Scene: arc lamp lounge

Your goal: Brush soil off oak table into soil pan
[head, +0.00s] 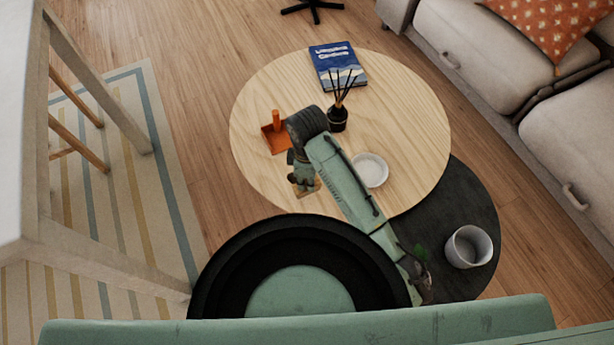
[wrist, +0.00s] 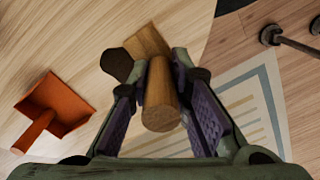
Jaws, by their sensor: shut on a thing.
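My gripper (head: 302,178) is low over the near left part of the round oak table (head: 255,105). In the wrist view my gripper (wrist: 160,72) is shut on the round wooden handle of a brush (wrist: 160,100). The brush's flat wooden head (wrist: 148,42) shows beyond the fingers; its bristles are hidden. A dark brown patch, seemingly soil (wrist: 116,64), lies on the table at the left of the brush head. In the head view I cannot make it out. The orange soil pan (wrist: 68,100) is apart to the left, with its handle upward; it also shows in the head view (head: 270,144).
A blue book (head: 338,66), a black reed diffuser (head: 337,118) and a white dish (head: 371,170) are on the table. A lower dark table (head: 470,205) holds a grey pot (head: 468,247). A sofa (head: 470,45) stands at the right. The table's left edge is near the brush.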

